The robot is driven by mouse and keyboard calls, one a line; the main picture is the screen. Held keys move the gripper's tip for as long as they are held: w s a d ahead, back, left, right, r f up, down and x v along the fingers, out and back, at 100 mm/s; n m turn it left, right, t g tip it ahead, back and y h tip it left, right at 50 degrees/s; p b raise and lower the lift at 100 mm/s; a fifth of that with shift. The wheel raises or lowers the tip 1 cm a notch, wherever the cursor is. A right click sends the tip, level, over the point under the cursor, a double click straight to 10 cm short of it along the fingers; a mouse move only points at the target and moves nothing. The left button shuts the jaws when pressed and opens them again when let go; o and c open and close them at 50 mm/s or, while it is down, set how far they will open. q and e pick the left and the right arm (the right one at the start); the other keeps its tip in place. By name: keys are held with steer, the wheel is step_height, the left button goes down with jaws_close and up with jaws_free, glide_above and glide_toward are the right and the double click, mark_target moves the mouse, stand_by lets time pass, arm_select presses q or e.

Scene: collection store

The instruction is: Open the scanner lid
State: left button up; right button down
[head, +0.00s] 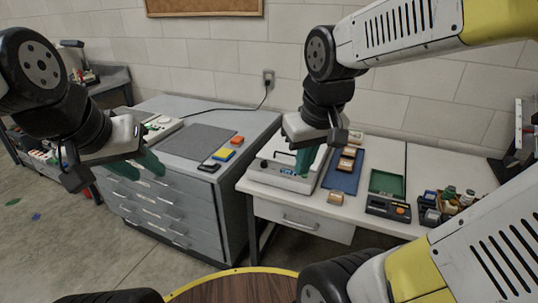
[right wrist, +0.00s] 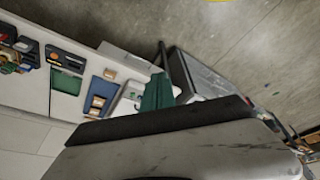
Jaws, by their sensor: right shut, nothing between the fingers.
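The scanner (head: 272,174) is a white box with a small display on its front, at the left end of the white table. Its lid looks closed, though my right gripper hides part of the top. My right gripper (head: 305,165) has green fingers, shut and empty, in front of or just over the scanner; I cannot tell if they touch it. In the right wrist view the green fingers (right wrist: 156,92) overlap the white scanner (right wrist: 128,101). My left gripper (head: 142,168) is in front of the grey drawer cabinet, its two green fingers apart and empty.
The grey drawer cabinet (head: 180,205) bears a grey mat (head: 197,141) and small coloured blocks. Right of the scanner are a blue tray (head: 343,172), a green tray (head: 387,183), a dark device (head: 388,208) and a caddy of bottles (head: 430,213). A round wooden top (head: 235,288) is in front.

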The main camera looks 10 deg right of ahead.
steer(key=w+d+f+n+g+h, duration=0.5)
steer(key=w+d+f+h, duration=0.15)
steer(key=f, duration=0.25)
steer(key=n+t+h, duration=0.5)
steer(key=n+t, duration=1.3)
steer(key=n, duration=0.4)
glide_toward(277, 166)
steer(key=r+v, duration=0.1)
steer(key=v, duration=0.8)
steer(key=shift+h, duration=0.35)
steer(key=x, duration=1.3)
steer(key=r+x, duration=0.1)
steer(key=x, duration=0.5)
steer(key=shift+w+r, duration=0.1)
steer(key=shift+w, duration=0.1)
steer(key=shift+a, duration=0.1)
steer(key=shift+r, duration=0.1)
